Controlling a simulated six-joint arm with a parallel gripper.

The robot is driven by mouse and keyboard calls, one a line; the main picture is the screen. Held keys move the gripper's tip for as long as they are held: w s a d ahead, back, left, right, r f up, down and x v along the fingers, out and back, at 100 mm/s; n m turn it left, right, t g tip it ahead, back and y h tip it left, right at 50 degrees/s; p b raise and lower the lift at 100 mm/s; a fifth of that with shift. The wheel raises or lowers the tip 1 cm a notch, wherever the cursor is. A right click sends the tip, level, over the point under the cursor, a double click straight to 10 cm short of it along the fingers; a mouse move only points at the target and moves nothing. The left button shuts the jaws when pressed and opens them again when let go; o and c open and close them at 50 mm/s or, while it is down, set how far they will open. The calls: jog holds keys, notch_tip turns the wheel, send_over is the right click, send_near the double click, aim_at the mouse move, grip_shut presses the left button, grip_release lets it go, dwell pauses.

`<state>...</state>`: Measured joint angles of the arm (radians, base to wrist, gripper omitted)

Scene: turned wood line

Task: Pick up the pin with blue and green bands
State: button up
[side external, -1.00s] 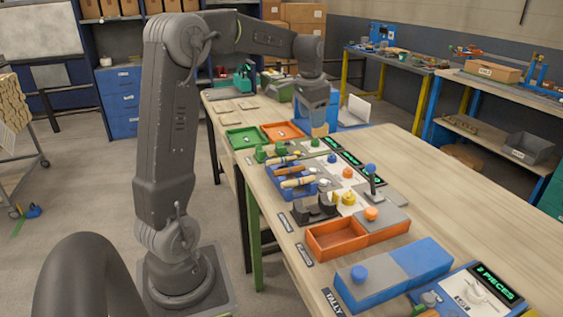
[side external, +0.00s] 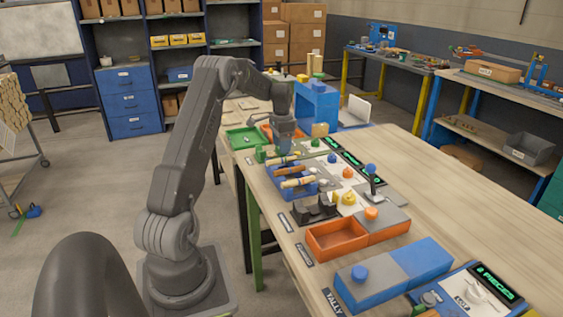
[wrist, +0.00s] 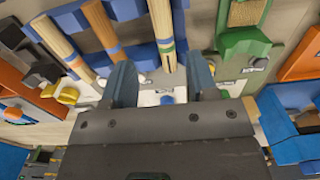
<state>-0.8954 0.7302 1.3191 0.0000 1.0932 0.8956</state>
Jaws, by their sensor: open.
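A pale wooden pin with blue and green bands (wrist: 163,35) lies in the blue rack in the wrist view; its far end is cut off by the top of the picture. My gripper (wrist: 161,65) is open, with one blue-grey finger to each side of this pin's banded end and nothing held. In the side view my gripper (side external: 285,148) is low over the far end of the blue rack (side external: 300,194), and the pin under it is partly hidden. Two other pins lie in the rack: a darker one (wrist: 100,25) and a pale one (wrist: 55,38), each showing a blue band.
An orange tray (side external: 337,239) and blue blocks (side external: 423,258) stand nearer on the bench. A green tray (side external: 243,140) lies beyond the rack. A joystick (side external: 371,182) stands to the right of the rack. The bench's right side is clear.

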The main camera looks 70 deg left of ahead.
aim_at(282, 161)
jog(key=shift+w+a+f, duration=0.1)
jog(key=shift+a+f, duration=0.05)
jog(key=shift+f, duration=1.3)
jog(key=shift+a+f, duration=0.15)
jog(key=shift+f, duration=1.25)
jog(key=shift+c, duration=0.5)
grip_shut()
